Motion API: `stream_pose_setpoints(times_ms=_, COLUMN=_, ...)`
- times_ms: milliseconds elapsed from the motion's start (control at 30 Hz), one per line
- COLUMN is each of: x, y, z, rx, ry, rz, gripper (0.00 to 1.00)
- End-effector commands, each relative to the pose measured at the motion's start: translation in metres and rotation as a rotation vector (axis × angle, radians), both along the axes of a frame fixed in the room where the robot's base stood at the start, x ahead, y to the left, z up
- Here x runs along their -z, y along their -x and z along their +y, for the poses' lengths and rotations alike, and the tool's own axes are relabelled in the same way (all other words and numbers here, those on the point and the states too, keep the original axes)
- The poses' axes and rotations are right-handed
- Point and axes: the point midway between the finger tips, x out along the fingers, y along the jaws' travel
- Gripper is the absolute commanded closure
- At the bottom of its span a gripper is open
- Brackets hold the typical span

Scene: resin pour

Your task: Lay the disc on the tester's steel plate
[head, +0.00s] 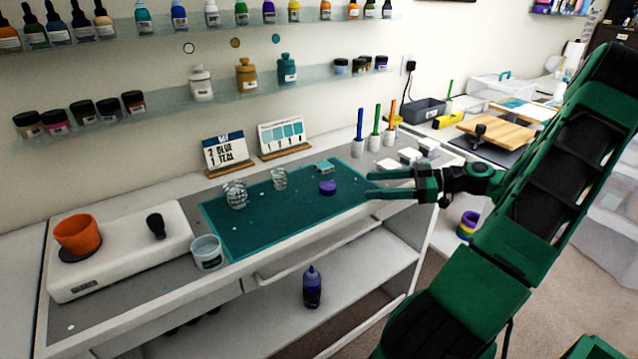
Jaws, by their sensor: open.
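A small purple disc (327,187) lies on the teal mat (300,215) on the workbench. My gripper (369,185) reaches in from the right, its two green fingers apart and nothing between them. Its fingertips are a short way right of the purple disc in the picture and do not touch it. I cannot make out for certain which thing is the tester, and no steel plate shows clearly. A wooden board with a dark knob-like piece (495,133) lies on a dark mat at the back right.
A white scale-like device (125,255) bears an orange cup (77,234) at left. A clear cup (207,252) and glass vessels (235,194) stand nearby. Upright coloured tools (375,127) stand behind my gripper. A dark blue bottle (312,288) stands on the lower shelf.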

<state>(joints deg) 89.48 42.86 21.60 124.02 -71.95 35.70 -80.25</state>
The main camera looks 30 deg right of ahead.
Motion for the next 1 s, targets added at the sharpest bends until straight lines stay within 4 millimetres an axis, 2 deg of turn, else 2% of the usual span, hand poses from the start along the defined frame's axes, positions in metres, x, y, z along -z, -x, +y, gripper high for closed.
stream_pose_setpoints(times_ms=300, x=0.007, y=-0.025, z=0.027, rx=0.001, ry=-0.002, rz=0.001, gripper=0.40)
stream_pose_setpoints(times_ms=567, x=0.010, y=-0.037, z=0.039, rx=0.005, ry=-0.001, rz=0.001, gripper=0.40)
stream_pose_setpoints(times_ms=800, x=0.011, y=-0.055, z=0.064, rx=0.005, ry=-0.002, rz=0.001, gripper=0.40)
stream_pose_setpoints(times_ms=1000, x=0.014, y=-0.067, z=0.075, rx=0.007, ry=0.000, rz=0.000, gripper=0.40)
